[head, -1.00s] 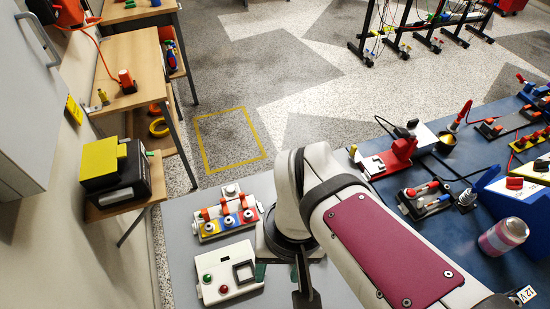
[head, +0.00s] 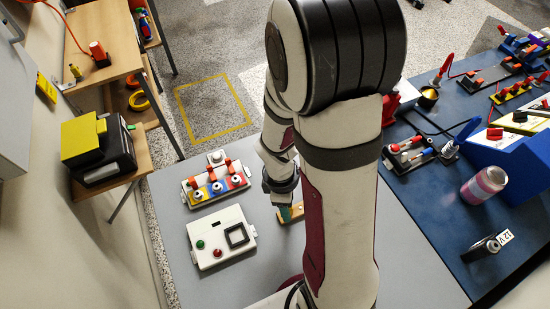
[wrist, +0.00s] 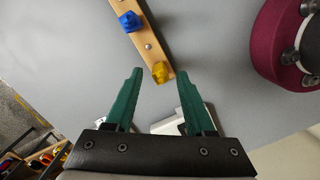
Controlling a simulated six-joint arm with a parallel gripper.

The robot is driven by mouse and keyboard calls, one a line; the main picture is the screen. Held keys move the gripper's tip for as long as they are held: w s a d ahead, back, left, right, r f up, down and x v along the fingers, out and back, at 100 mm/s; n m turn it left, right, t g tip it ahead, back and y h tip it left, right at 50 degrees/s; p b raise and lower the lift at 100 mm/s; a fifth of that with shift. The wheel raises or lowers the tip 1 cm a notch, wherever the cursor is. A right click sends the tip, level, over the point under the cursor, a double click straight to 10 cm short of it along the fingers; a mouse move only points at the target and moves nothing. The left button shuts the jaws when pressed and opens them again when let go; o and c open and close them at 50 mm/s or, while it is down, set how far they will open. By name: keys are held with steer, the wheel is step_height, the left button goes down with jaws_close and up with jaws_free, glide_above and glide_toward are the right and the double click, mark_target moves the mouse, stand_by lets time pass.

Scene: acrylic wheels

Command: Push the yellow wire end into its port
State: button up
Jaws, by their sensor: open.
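The yellow wire end (wrist: 161,72) sits at the near end of a wooden strip (wrist: 143,40) in the wrist view, with a blue piece (wrist: 131,21) farther along it. My gripper (wrist: 159,75) is open, and its green fingertips lie either side of the yellow wire end, with gaps showing. Whether they are at its height I cannot tell. In the head view my arm hides most of the strip (head: 291,214). The port block (head: 216,187) has yellow, blue and red sections with orange-red levers; its yellow port (head: 198,196) is at the left.
A white box (head: 222,238) with a green and a red button lies in front of the port block. The grey table front is mostly clear.

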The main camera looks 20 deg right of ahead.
step_height(320, 180, down, 2)
steer(key=shift+s+d+f, duration=0.1)
steer(key=shift+f, duration=0.15)
jaws_close()
steer(key=shift+r, duration=0.15)
step_height(320, 180, up, 8)
steer(key=shift+r, duration=0.15)
steer(key=w+a+m, duration=0.3)
steer(key=w+a, duration=0.4)
steer(key=a, duration=0.2)
steer(key=w+a+m, duration=0.3)
steer(key=w+a, duration=0.3)
steer(key=a, duration=0.3)
steer(key=shift+w+a+r+y, duration=0.3)
steer(key=shift+w+a, duration=0.1)
